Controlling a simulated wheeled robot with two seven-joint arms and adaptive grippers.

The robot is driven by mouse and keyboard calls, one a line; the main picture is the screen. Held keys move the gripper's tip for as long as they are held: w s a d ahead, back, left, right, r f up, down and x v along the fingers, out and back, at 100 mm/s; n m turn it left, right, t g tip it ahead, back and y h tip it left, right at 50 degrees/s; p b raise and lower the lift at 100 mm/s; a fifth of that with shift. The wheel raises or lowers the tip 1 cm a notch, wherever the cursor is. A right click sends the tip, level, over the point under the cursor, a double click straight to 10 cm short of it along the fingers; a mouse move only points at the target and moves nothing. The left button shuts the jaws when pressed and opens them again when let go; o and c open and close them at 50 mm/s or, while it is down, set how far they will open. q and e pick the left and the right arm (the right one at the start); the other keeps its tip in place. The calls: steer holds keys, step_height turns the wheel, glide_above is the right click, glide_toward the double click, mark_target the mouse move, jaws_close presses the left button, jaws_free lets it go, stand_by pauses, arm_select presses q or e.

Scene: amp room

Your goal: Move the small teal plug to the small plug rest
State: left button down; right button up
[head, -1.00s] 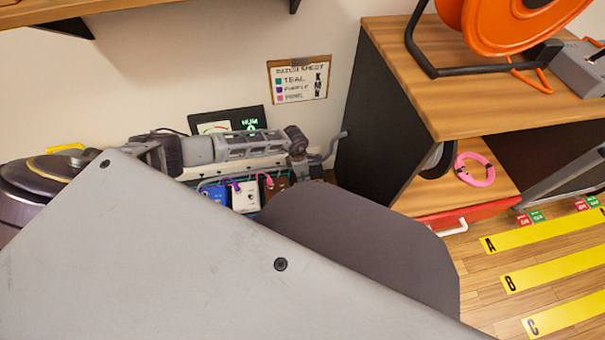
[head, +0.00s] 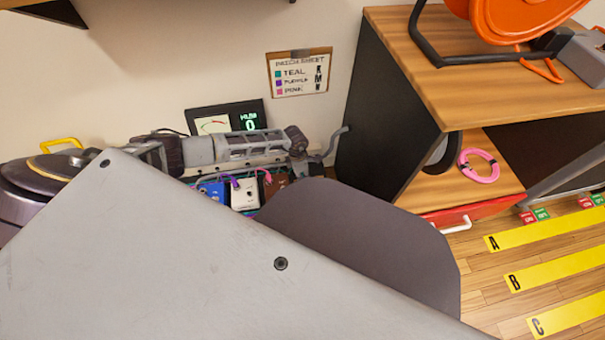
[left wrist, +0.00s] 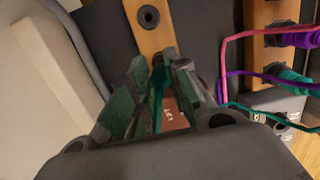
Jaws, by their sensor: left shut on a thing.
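My left gripper (left wrist: 160,68) is shut in the left wrist view, with a narrow teal piece, the small teal plug (left wrist: 158,82), between its fingers. The fingers hide most of the plug. Beyond the fingertips is a light wooden strip with a dark round socket (left wrist: 149,16); I cannot tell whether this is the small plug rest. A red-brown pedal (left wrist: 171,114) shows below the fingers. In the head view my left arm crosses in front of the pedals, and the fingertips cannot be made out. My right gripper is not in view.
In the head view, a blue pedal (head: 211,192) and white pedal (head: 244,195) stand beside the cabinet (head: 385,110). A patch sheet (head: 299,73) hangs behind.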

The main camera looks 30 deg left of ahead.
arm_select(q)
steer(key=shift+f+b, duration=0.35)
steer(key=shift+f, duration=0.2)
steer(key=shift+f, duration=0.45)
steer(key=c, duration=1.5)
jaws_free()
steer(key=shift+c, duration=0.2)
steer(key=shift+o, duration=1.2)
steer(key=shift+a+r, duration=0.1)
steer(key=shift+r, duration=0.95)
steer(key=shift+s+a+r, duration=0.15)
steer(key=shift+r, duration=1.5)
steer(key=shift+s+a+r, duration=0.15)
steer(key=shift+r, duration=1.45)
steer(key=shift+s+a+r, duration=0.15)
steer(key=shift+r, duration=1.5)
